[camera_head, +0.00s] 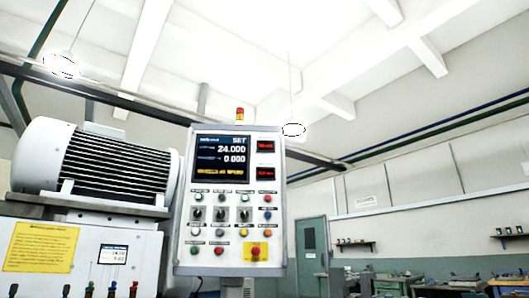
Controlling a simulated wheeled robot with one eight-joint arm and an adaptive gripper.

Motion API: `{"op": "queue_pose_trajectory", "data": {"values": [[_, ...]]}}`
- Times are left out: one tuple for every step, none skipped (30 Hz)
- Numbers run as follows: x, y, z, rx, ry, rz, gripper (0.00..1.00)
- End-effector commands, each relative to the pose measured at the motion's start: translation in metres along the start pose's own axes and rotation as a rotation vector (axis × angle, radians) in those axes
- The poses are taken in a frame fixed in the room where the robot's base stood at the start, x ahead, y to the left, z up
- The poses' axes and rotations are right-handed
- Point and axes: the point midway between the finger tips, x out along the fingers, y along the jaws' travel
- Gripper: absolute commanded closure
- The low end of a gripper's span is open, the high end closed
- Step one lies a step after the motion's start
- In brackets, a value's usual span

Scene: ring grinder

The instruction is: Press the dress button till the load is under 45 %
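The grey control panel (281,190) stands upright, slightly tilted, near the middle of the head view. Its screen (221,158) reads "SET", 24.000 and 0.000, with a yellow line too small to read. Two small red displays, an upper one (265,146) and a lower one (265,174), are at its right; their text is illegible. Several coloured buttons and three black selector knobs (220,214) sit below the screen. A red mushroom button (255,252) sits on a yellow plate. Labels are too small to tell which button is dress. My gripper is not in view.
A finned motor (110,165) on a white machine housing (90,222) stands left of the panel, bearing a yellow notice (40,247) and a small display (113,254). A red-orange beacon (239,114) tops the panel. A green door (312,250) and workbenches (450,283) are behind, right.

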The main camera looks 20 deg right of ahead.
Motion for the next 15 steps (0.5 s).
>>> {"op": "queue_pose_trajectory", "data": {"values": [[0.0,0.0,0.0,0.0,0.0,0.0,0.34],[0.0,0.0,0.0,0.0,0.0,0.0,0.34],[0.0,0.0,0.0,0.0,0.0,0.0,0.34],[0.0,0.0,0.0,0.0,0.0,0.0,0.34],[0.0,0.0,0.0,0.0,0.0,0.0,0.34],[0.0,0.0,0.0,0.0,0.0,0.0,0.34],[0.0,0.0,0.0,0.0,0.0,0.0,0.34],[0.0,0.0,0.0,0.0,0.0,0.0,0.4],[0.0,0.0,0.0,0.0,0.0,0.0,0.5],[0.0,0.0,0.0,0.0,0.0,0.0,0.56],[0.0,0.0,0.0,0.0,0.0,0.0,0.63],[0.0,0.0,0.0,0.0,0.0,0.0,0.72],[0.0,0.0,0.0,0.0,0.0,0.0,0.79],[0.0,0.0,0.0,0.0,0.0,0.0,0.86],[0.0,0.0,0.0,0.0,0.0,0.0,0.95]]}}
